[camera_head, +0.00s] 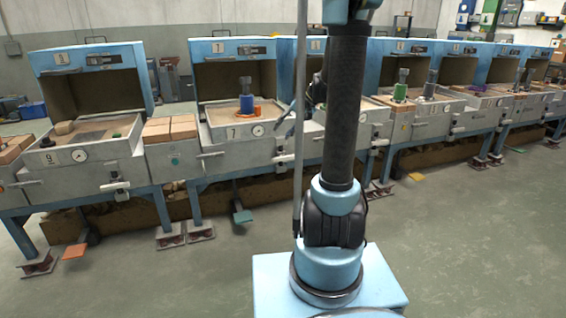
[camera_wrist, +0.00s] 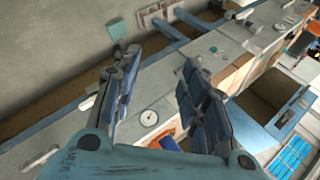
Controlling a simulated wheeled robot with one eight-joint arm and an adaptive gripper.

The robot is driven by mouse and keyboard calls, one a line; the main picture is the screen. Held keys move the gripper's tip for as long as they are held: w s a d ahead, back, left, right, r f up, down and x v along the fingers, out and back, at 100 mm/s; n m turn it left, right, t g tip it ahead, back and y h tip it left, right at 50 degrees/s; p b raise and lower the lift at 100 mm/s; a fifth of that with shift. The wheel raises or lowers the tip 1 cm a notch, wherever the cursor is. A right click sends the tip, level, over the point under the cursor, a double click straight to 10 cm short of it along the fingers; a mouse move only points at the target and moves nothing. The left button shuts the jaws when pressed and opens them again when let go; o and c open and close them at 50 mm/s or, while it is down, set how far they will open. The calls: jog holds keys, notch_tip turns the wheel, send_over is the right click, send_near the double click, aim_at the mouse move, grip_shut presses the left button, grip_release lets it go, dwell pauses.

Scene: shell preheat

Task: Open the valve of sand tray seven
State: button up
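Sand tray seven (camera_head: 221,134) stands left of centre in the head view, with a "7" plate and a round gauge (camera_head: 258,130) on its front. A white handle (camera_head: 283,157), apparently its valve, sits below and right of the gauge. My gripper (camera_head: 284,121) is in front of the tray's right side, above that handle, with nothing between its fingers. In the wrist view the picture is turned over; my gripper (camera_wrist: 160,62) has its fingers spread, with the gauge (camera_wrist: 149,118) showing between them. The left finger hides much of the area around a pale handle (camera_wrist: 88,102). I see no contact with the handle.
A blue cylinder (camera_head: 246,104) and orange piece (camera_head: 268,108) stand on tray seven. Another pale lever (camera_head: 210,155) is at its left. Tray nine (camera_head: 105,175) stands further left, more stations run to the right. A teal pedal (camera_head: 243,217) is below. The front floor is clear.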

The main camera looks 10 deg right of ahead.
jog(key=w+d+f+m+t+y, duration=0.1)
jog(key=w+d+f, duration=0.25)
jog(key=w, duration=0.35)
jog(key=w+d+f+t+y, duration=0.15)
jog(key=w+f, duration=0.25)
jog(key=w, duration=0.4)
jog(key=w+d+f+m+y, duration=0.1)
jog(key=w+d+f+y, duration=0.2)
jog(key=w, duration=0.4)
jog(key=w+d+f+t, duration=0.1)
jog(key=w+d+f, duration=0.2)
jog(key=f, duration=0.3)
jog(key=w+d+f+t, duration=0.1)
jog(key=w+d+f, duration=0.15)
jog(key=f, duration=0.25)
jog(key=m+t+y, duration=0.2)
jog(key=y, duration=0.1)
send_near(286, 159)
jog(key=shift+h, duration=0.25)
jog(key=x, duration=1.1)
jog(key=shift+w+a+r, duration=0.1)
jog(key=shift+a, duration=0.25)
grip_shut()
